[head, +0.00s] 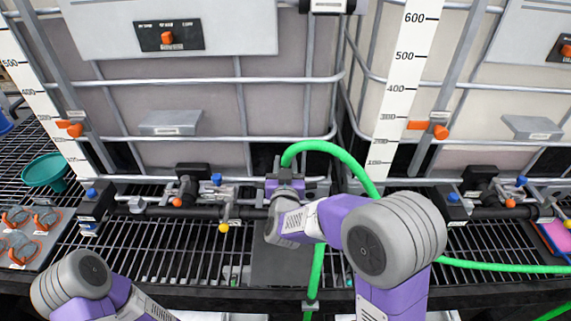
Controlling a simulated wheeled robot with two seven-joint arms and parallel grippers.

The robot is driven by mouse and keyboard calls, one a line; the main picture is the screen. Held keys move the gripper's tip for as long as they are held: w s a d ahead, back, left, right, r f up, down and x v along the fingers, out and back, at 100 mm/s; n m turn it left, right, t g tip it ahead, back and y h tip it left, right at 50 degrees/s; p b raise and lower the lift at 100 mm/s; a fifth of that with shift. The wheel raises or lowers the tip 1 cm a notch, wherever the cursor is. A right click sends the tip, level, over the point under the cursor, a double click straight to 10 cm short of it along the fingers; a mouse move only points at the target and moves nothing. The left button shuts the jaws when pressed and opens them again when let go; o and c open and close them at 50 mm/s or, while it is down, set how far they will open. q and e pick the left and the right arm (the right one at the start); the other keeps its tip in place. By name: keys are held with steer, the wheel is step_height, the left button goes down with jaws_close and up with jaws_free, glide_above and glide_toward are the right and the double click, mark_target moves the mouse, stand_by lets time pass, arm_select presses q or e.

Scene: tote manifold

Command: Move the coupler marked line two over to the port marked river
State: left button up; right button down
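A green hose (325,147) arcs up and right from a grey coupler end (285,174) at the centre of the pipe manifold. My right gripper (285,188) is at this coupler, against the manifold. My own wrist covers its fingertips, so I cannot tell whether they are closed on it. A second green length (317,265) runs down past the front edge of the grating. Black pipework with valves stands left (190,190) and right (480,190). Labels on couplers and ports are too small to read. My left arm shows at bottom left; its gripper is out of view.
Two caged totes (190,90) (500,100) stand behind, with orange-marked level scales (405,75). A teal funnel (45,170) and a tray of orange-rimmed parts (32,235) lie left. Green hose (500,267) crosses the right front. The left-middle grating (165,250) is mostly clear.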

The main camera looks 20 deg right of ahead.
steer(key=shift+f, duration=0.2)
steer(key=c, duration=0.7)
jaws_free()
steer(key=shift+s, duration=0.15)
steer(key=v, duration=0.7)
steer(key=shift+s+a+r, duration=0.1)
steer(key=shift+s+a, duration=0.05)
steer(key=shift+s, duration=0.05)
